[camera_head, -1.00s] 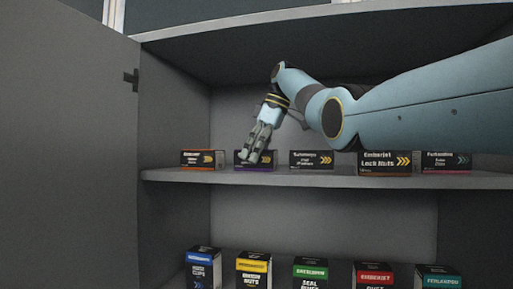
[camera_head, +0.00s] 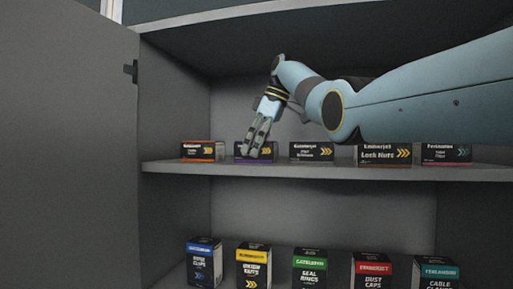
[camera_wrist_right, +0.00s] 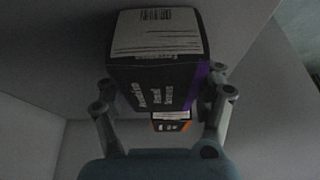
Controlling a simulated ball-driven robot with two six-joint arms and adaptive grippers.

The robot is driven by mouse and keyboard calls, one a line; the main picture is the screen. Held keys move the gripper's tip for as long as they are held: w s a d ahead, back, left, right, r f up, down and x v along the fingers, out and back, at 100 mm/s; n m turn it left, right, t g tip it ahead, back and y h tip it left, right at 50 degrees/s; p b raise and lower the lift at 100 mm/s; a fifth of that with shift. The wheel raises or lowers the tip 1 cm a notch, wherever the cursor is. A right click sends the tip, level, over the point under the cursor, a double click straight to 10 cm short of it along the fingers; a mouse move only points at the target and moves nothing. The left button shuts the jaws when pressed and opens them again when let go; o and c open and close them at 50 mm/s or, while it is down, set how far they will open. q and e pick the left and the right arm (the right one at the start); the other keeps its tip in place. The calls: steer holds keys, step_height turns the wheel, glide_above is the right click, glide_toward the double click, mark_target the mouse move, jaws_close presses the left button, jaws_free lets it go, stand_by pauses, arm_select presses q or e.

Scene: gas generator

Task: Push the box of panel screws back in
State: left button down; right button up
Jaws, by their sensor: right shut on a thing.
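The box of panel screws is a black box (camera_head: 268,151) with a purple stripe. It stands on the upper shelf, second from the left in its row, and is partly hidden by my right gripper (camera_head: 256,150). In the right wrist view the box (camera_wrist_right: 155,75) fills the top middle, with a white label and lettering that seems to read Panel Screws. My right gripper (camera_wrist_right: 163,108) has one finger on each side of it and is shut on it. My left gripper is not in view.
A box with an orange stripe (camera_head: 197,151) stands left of it, and a Lock Nuts box (camera_head: 384,154) farther right. The upper shelf (camera_head: 330,171) has a front edge below them. Several boxes, such as Union Nuts (camera_head: 254,268), stand below. A cabinet door (camera_head: 65,150) is at left.

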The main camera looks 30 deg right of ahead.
steer(key=o, duration=1.9)
steer(key=shift+c, duration=0.2)
